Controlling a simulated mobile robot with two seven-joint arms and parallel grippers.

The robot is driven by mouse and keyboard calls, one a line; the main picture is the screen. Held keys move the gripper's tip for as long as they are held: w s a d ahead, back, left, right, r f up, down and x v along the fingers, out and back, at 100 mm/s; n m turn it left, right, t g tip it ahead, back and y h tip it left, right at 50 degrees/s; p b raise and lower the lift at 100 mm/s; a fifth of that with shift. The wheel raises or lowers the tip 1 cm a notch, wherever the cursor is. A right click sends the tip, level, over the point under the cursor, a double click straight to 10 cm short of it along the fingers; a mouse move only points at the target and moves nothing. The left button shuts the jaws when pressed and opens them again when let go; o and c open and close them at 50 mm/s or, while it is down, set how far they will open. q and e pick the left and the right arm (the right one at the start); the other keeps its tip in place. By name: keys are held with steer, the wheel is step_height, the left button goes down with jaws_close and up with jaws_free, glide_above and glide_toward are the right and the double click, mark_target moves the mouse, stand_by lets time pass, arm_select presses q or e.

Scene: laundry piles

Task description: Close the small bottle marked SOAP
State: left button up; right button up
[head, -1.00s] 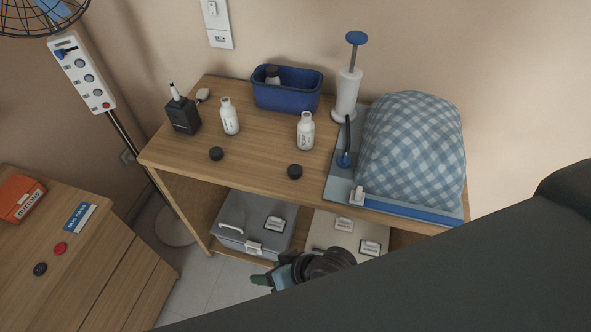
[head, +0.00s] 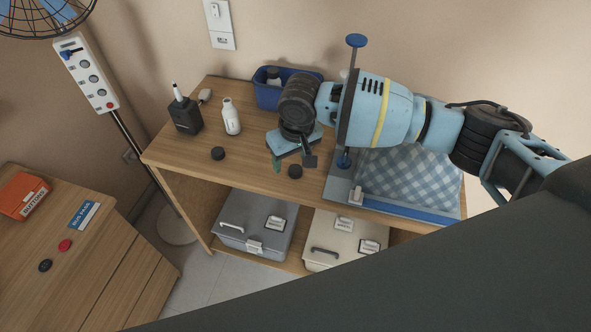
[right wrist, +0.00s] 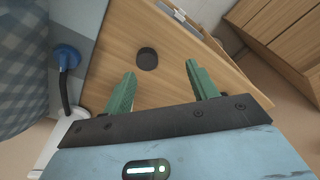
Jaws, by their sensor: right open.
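A small white open bottle (head: 231,117) stands upright on the table; its label is too small to read. A second white bottle, seen earlier further right, is now hidden behind my right arm. One black cap (head: 217,153) lies in front of the visible bottle. Another black cap (head: 295,171) lies to its right, and a cap shows in the right wrist view (right wrist: 147,59). My right gripper (head: 292,163) is open and empty, above the right-hand cap and pointing down. In the right wrist view its green fingers (right wrist: 160,73) are spread, with the cap just beyond them. My left gripper is out of view.
A blue bin (head: 270,95) holding a dark-capped bottle stands behind. A black device (head: 185,115) is at the left. Boxes (head: 255,225) sit on the lower shelf.

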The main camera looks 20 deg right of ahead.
mark_target(295, 169)
steer(key=shift+w+d+r, duration=0.55)
steer(key=shift+d+r, duration=0.1)
steer(key=shift+w+f, duration=0.15)
steer(key=shift+f, duration=1.2)
steer(key=shift+w+d+f+b, duration=0.1)
steer(key=shift+w+f+b, duration=0.05)
steer(key=shift+f, duration=0.7)
steer(key=shift+w+d+f+b, duration=0.1)
steer(key=shift+w+f+b, duration=0.05)
steer(key=shift+f, duration=0.7)
steer(key=shift+w+d+f+b, duration=0.1)
steer(key=shift+w+f+b, duration=0.05)
steer(key=shift+f, duration=0.7)
